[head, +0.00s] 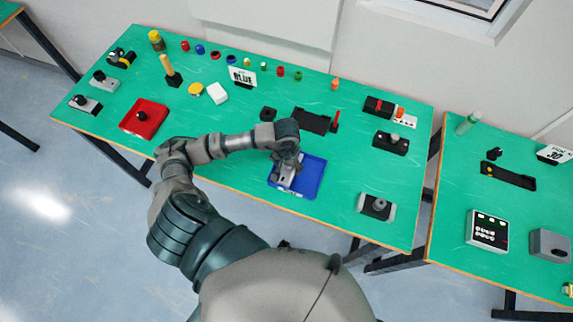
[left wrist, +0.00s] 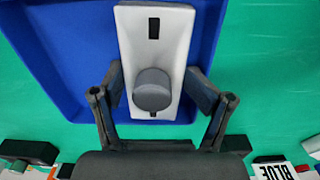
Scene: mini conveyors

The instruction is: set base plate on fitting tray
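The base plate (left wrist: 170,50) is a light grey block with a dark slot and a round grey knob, seen in the left wrist view. It also shows partly under my gripper in the head view (head: 286,178). It lies over the blue fitting tray (head: 310,182), whose wall also shows in the left wrist view (left wrist: 50,50). The knob end is close to one tray wall. My left gripper (head: 287,162) points down over the tray. Whether the plate touches the tray floor is hidden.
A red tray (head: 144,119) lies at the left. A black holder (head: 314,121) and a "BLUE" sign (head: 243,77) stand behind the blue tray. A grey knobbed block (head: 377,207) sits to the right. The green table between them is clear.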

